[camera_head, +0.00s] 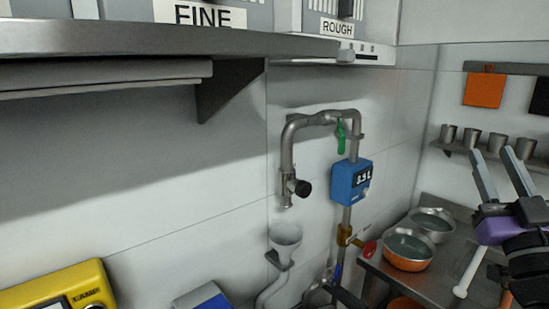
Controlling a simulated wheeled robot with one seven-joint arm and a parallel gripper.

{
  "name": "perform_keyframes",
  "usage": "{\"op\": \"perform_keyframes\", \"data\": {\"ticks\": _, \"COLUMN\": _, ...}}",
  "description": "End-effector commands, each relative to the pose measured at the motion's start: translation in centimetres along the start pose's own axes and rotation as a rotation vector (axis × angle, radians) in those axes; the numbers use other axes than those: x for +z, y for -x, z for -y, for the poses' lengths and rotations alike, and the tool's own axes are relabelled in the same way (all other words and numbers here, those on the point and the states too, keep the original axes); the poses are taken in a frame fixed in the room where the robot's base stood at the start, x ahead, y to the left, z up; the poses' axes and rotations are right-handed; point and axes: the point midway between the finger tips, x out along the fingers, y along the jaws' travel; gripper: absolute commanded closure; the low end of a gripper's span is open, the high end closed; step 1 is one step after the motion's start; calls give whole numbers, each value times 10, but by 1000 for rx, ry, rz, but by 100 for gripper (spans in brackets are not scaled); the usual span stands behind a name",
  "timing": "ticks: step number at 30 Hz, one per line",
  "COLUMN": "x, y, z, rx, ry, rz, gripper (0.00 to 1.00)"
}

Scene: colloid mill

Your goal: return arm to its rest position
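My gripper (501,165) is at the right edge of the head view. Its two grey fingers point up and to the left from a purple and black body. The fingers stand apart with a gap between them, and I see nothing held there. The gripper appears in front of the steel table and the wall shelf, apart from both as far as I can tell. The rest of my arm is mostly out of view at the right and lower right.
A steel table (448,268) holds two bowls (408,251) (433,226). Several metal cups (470,138) stand on a shelf. A steel shelf (150,40) juts out upper left.

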Motion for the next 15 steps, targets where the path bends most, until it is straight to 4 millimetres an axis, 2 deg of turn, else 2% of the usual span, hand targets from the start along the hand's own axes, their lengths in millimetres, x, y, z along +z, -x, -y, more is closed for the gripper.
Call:
{"op": "perform_keyframes", "data": {"ticks": 1, "x": 16, "y": 22, "z": 8, "rx": 11, "ry": -38, "rz": 26, "gripper": 66}}
{"op": "perform_keyframes", "data": {"ticks": 6, "x": 48, "y": 89, "z": 29, "rx": 48, "ry": -146, "rz": 82, "gripper": 66}}
{"op": "perform_keyframes", "data": {"ticks": 10, "x": 66, "y": 142, "z": 46, "rx": 62, "ry": -209, "rz": 130, "gripper": 66}}
{"op": "perform_keyframes", "data": {"ticks": 15, "x": 79, "y": 211, "z": 67, "rx": 61, "ry": -269, "rz": 199, "gripper": 66}}
